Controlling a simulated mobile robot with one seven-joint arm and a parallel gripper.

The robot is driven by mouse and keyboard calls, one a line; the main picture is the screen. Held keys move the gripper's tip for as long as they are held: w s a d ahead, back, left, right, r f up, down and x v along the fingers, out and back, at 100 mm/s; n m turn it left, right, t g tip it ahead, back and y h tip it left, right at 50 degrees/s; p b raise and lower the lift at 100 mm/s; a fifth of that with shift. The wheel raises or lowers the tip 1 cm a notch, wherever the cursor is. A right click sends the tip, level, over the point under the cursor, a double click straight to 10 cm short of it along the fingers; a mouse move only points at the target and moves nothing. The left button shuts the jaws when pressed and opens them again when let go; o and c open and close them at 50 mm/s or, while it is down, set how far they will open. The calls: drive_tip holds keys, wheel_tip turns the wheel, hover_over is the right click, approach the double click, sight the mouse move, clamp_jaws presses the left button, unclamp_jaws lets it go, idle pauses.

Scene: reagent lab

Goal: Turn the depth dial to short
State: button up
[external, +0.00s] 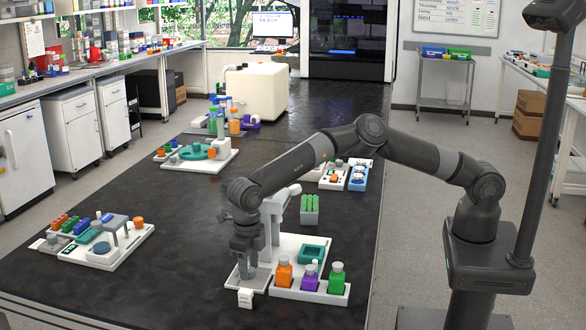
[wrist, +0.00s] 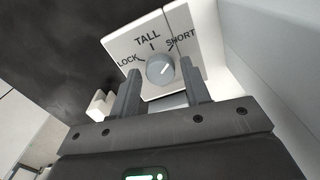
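The depth dial (wrist: 160,69) is a round grey knob on a white plate marked LOCK, TALL and SHORT, seen in the wrist view. A pale line on the knob points to the upper right, roughly toward the SHORT mark (wrist: 180,38). My gripper (wrist: 159,72) is open, with one finger on each side of the knob. I cannot tell whether the fingers touch it. In the external view my gripper (external: 247,271) points down at the front left of the white station (external: 287,243); the dial itself is hidden there.
A white tray (external: 310,293) with orange, purple and green bottles stands right of my gripper. A small white block (external: 245,298) is just in front. A green rack (external: 309,209) stands behind. The black bench top is clear to the left, up to another station (external: 105,240).

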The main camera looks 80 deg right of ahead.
sight(250, 269)
drive_tip(key=shift+o, duration=0.7)
wheel_tip(250, 269, up, 11)
drive_tip(key=shift+f, duration=0.15)
